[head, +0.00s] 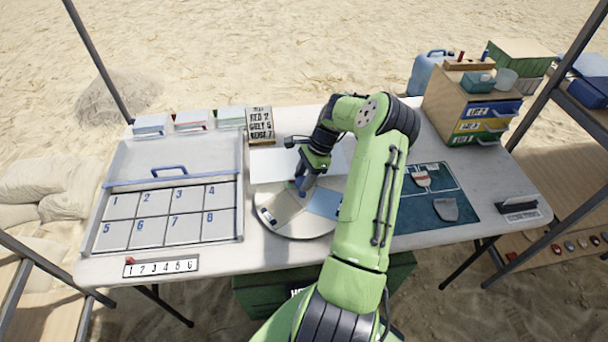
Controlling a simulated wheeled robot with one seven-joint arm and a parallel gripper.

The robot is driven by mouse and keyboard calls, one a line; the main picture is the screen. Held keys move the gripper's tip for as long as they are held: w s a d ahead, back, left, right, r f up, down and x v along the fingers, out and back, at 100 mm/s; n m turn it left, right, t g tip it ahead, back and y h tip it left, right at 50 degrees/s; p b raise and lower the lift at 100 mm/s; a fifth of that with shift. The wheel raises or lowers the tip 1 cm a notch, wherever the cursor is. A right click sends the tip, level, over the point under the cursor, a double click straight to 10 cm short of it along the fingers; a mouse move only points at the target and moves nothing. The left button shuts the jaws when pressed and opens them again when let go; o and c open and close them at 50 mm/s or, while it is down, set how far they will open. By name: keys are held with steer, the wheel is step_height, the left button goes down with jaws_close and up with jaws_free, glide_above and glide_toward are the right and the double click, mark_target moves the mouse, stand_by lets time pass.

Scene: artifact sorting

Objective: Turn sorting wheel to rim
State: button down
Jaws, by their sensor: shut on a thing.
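The sorting wheel (283,217) is a round, pale disc lying flat near the middle of the table, with a blue sector on its right side. Small coloured marks show near its edge. My arm covers part of its right side. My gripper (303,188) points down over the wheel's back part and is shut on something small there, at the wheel. The fingers hide most of what they hold, so its exact shape cannot be made out.
A lidded tray with numbered cells (165,243) lies left of the wheel. A written sign (261,125) stands behind. A blue mat (432,221) with sherd-like pieces lies right. A drawer cabinet (456,106) stands at the back right. A number strip (161,267) lies at the front left.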

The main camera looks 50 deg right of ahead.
steer(key=shift+s+r+m+t+h+p, duration=0.1)
steer(key=shift+m+t+h+p, duration=0.35)
steer(key=shift+m+p, duration=0.8)
steer(key=shift+s+r+m+t+h+p, duration=0.1)
steer(key=shift+m+t+h+p, duration=0.35)
steer(key=shift+m, duration=1.4)
steer(key=shift+a+f+m+t+h+p, duration=0.1)
steer(key=shift+m+t+h+p, duration=0.15)
steer(key=shift+m+p, duration=0.75)
steer(key=shift+a+m+t+h+p, duration=0.15)
steer(key=shift+m+h+p, duration=0.3)
steer(key=shift+m, duration=0.85)
steer(key=shift+f+m+p, duration=0.1)
steer(key=shift+m+p, duration=0.3)
steer(key=shift+m, duration=0.2)
steer(key=c, duration=0.6)
jaws_free()
steer(key=a+p+v, duration=0.1)
steer(key=p+v, duration=0.1)
steer(key=v, duration=1.3)
steer(key=shift+s+d+r, duration=0.2)
steer(key=shift+d+r, duration=0.15)
